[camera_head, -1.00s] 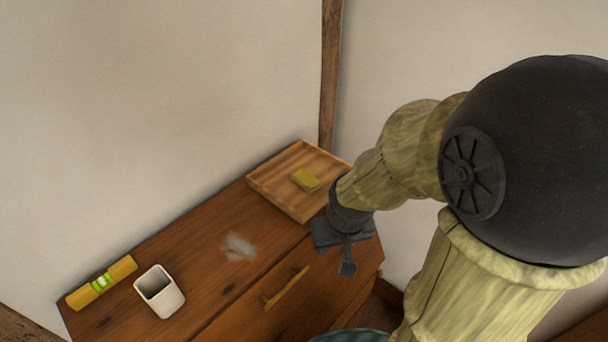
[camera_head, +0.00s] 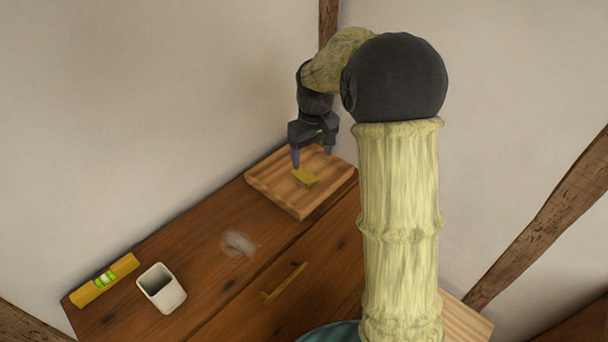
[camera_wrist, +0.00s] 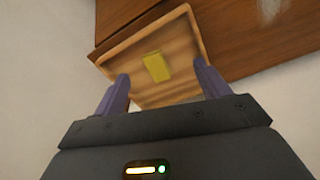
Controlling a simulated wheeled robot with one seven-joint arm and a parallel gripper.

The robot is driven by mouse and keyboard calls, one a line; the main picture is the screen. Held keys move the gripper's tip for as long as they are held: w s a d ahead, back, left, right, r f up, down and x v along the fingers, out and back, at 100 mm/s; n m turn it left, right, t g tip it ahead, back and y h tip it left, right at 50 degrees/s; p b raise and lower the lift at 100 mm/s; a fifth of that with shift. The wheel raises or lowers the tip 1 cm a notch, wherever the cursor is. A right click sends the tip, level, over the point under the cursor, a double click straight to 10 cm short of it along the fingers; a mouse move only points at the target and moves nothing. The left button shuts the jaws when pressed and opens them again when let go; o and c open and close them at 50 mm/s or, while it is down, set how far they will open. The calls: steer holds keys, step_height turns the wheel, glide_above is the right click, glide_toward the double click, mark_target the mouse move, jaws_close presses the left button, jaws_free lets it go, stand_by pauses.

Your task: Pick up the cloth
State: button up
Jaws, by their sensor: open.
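The cloth (camera_head: 304,176) is a small yellow folded block lying in a shallow wooden tray (camera_head: 302,205) at the far right end of the dresser top. My gripper (camera_head: 312,158) is open and empty above the tray, with its fingers pointing down near the cloth. In the wrist view the cloth (camera_wrist: 157,67) lies beyond and between the two spread fingers (camera_wrist: 162,90), with clear space around it in the tray (camera_wrist: 172,98). I see no contact between the fingers and the cloth.
A white square cup (camera_head: 161,288) and a yellow spirit level (camera_head: 104,281) stand at the left of the dresser (camera_head: 205,262). A pale greyish smudge (camera_head: 238,244) marks the middle of the top. The wall is close behind the tray.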

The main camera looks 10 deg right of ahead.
steer(key=w+r+n+g, duration=0.1)
steer(key=w+r+n, duration=0.1)
steer(key=w, duration=0.6)
steer(key=shift+w+d+r+p, duration=0.15)
steer(key=shift+d+r+p, duration=0.1)
steer(key=shift+p, duration=0.15)
steer(key=shift+f, duration=0.1)
steer(key=p, duration=0.5)
glide_above(306, 174)
step_height(306, 174, down, 12)
steer(key=shift+w+d+f, duration=0.1)
steer(key=shift+w, duration=0.05)
steer(key=shift+f+p, duration=0.4)
steer(key=shift+p, duration=0.1)
steer(key=shift+s+f+p, duration=0.2)
steer(key=shift+f+p, duration=1)
steer(key=shift+f, duration=0.95)
